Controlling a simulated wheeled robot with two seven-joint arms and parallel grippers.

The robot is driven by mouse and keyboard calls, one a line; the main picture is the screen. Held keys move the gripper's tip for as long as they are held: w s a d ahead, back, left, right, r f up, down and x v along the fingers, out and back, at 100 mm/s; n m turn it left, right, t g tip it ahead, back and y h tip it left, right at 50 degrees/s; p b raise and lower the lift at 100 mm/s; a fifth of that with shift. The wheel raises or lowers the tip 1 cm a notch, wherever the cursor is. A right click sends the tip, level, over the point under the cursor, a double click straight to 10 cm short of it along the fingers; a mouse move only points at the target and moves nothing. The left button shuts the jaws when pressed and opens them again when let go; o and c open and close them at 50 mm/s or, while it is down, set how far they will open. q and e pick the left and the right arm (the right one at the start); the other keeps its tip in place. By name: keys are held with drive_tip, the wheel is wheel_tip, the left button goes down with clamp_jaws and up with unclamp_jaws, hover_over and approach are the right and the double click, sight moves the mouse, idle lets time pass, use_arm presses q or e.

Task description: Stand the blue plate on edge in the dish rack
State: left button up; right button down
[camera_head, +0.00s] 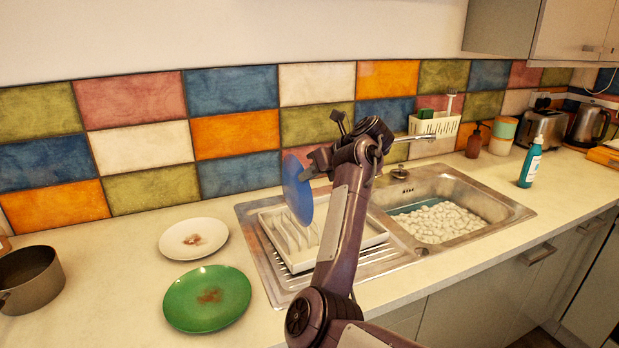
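The blue plate (297,190) is held upright on edge above the left part of the white dish rack (298,262). My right gripper (312,170) is shut on the plate's right side, near its upper half. The plate's lower edge is close to the rack's slots; I cannot tell whether it touches them. The rack stands on the steel drainboard left of the sink, and my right arm hides part of it. My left gripper is not in view.
A white plate (194,239) and a green plate (207,299), both soiled, lie on the counter at left, beside a pot (30,279). The sink (440,216) holds foam. A spray bottle (531,163) and soap bottle (474,142) stand at right.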

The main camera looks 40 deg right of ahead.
drive_tip(key=shift+f, duration=0.9)
drive_tip(key=f, duration=0.3)
drive_tip(key=shift+w+d, duration=0.2)
drive_tip(key=shift+w, duration=0.1)
drive_tip(key=c, duration=1.6)
unclamp_jaws()
drive_tip(key=shift+s, duration=0.1)
drive_tip(key=shift+o, duration=0.2)
drive_tip(key=v, duration=0.7)
drive_tip(key=shift+s+r+b, duration=0.25)
drive_tip(key=shift+r+b, duration=0.05)
drive_tip(key=shift+b, duration=0.1)
